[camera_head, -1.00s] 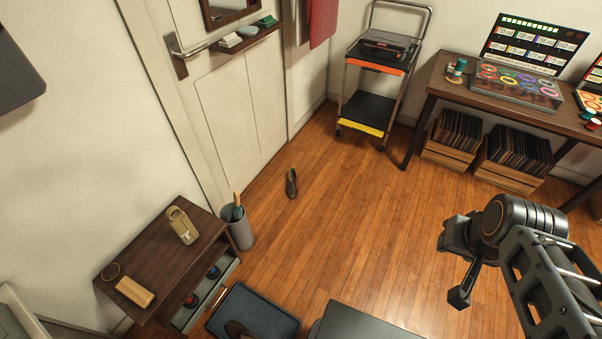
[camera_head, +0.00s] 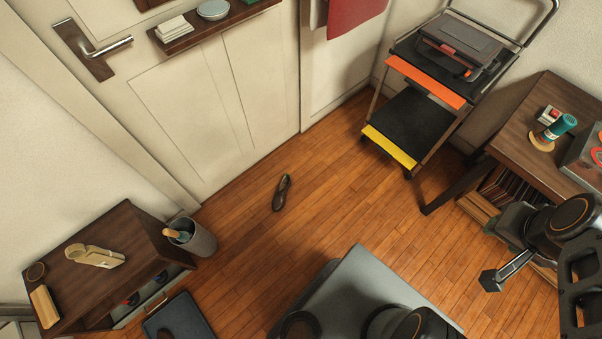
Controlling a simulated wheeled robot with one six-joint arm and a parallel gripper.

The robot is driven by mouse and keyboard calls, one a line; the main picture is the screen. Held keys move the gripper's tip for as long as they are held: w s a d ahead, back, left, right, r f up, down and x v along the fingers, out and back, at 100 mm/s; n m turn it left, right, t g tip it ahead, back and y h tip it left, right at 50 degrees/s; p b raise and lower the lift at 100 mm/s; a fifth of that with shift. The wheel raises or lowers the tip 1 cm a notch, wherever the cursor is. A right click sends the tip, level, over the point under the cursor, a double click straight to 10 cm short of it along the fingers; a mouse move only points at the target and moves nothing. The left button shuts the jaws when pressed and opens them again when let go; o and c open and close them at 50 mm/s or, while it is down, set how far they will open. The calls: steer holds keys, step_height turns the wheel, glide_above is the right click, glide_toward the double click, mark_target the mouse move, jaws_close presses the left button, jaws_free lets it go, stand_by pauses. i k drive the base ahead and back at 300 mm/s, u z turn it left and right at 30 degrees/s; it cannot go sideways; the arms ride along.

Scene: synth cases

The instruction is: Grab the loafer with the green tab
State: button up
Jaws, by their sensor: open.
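A dark loafer (camera_head: 281,193) lies alone on the wooden floor in front of the door, at the middle of the head view. Its opening looks yellowish; I cannot make out a green tab at this size. Part of another dark shoe (camera_head: 166,334) shows on the blue-grey tray at the bottom edge, mostly cut off; its tab is not visible. My gripper (camera_head: 502,252) is at the right, open and empty, well apart from both shoes and above the floor near the desk.
A shoe bench (camera_head: 120,235) and a grey bin (camera_head: 198,240) stand at the left. The tray (camera_head: 190,318) lies beside the bench. A trolley (camera_head: 420,125) and a wooden desk (camera_head: 520,130) stand at the right. Floor around the lone loafer is clear.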

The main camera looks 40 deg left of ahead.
mark_target(278, 201)
steer(key=i, duration=0.5)
steer(key=u, duration=1.55)
steer(key=i, duration=1.35)
steer(key=u, duration=3.65)
